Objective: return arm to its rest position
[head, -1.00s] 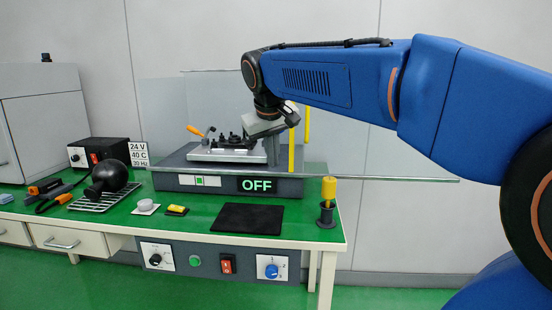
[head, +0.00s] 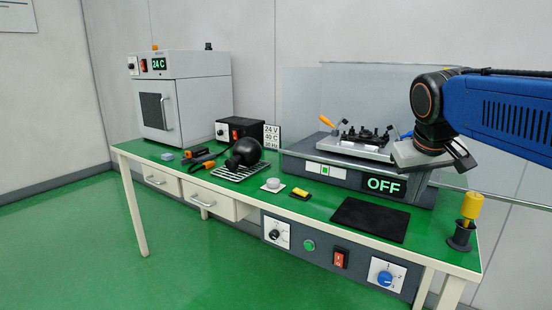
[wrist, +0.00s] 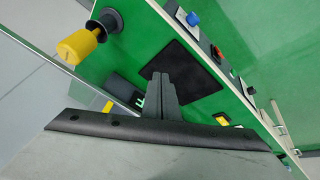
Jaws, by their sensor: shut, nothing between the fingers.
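My blue arm (head: 505,110) reaches in from the right edge of the head view. Its grey gripper body (head: 420,157) hangs by the right end of the machine with the OFF display (head: 384,185); its fingertips are not clear there. In the wrist view my gripper (wrist: 160,80) shows two dark fingers pressed together with nothing between them. Behind them in that view lie the black mat (wrist: 185,72) and the green bench top. The gripper holds nothing.
A clear panel (head: 340,90) stands around the machine, close to my gripper. A yellow-handled tool in a black holder (head: 470,207) stands at the bench's right end. An oven (head: 180,100), power supply (head: 240,130) and black round flask-like object (head: 245,152) are left. Floor in front is clear.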

